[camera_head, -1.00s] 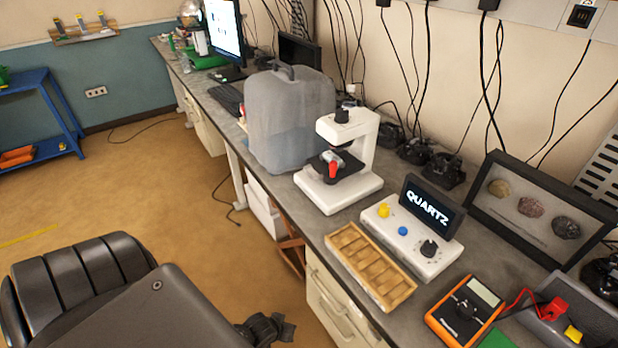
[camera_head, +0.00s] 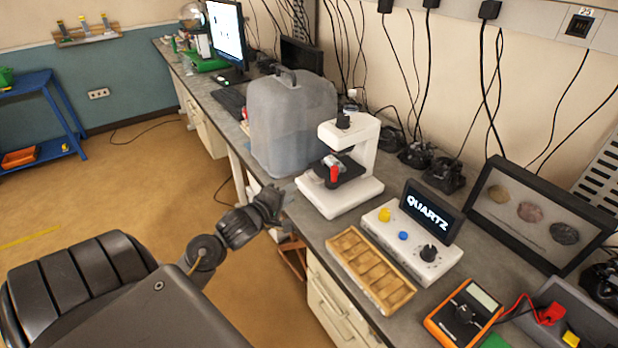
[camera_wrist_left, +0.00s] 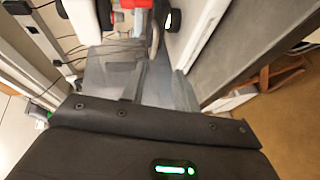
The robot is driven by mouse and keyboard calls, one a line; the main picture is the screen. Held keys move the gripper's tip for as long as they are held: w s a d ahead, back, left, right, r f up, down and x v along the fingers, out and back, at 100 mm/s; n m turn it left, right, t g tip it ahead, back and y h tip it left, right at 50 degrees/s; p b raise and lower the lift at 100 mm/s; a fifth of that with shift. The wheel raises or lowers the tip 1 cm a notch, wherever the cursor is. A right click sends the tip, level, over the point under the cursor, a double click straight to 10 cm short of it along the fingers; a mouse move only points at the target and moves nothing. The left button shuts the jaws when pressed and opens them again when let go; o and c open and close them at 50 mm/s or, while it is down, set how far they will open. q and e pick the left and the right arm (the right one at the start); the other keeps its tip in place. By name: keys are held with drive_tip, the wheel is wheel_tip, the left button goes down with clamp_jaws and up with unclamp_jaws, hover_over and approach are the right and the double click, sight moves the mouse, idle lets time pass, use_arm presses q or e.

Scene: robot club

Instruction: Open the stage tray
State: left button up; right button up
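A white microscope (camera_head: 356,190) stands on the bench. Its dark stage (camera_head: 350,170) carries a red part (camera_head: 334,174), which faces the bench's front edge; whether the stage tray is open is too small to tell. My left gripper (camera_head: 272,203) is over the bench's front edge, left of the microscope and apart from it. In the left wrist view a red part (camera_wrist_left: 135,3) and dark parts show at the top edge. My right gripper is out of view.
A wooden sectioned tray (camera_head: 347,233), a white control box (camera_head: 385,228) with a QUARTZ screen, and an orange meter (camera_head: 440,323) lie to the right. Open floor is left of the bench.

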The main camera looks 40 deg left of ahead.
sight(309, 176)
use_arm(q)
drive_tip(key=x, duration=0.3)
drive_tip(key=p+x, duration=0.1)
drive_tip(key=x, duration=0.3)
drive_tip(key=r+x, duration=0.1)
drive_tip(key=x, duration=0.3)
drive_tip(key=shift+w+r, duration=0.1)
drive_tip(key=shift+w, duration=0.05)
clamp_jaws()
drive_tip(key=shift+n, duration=0.3)
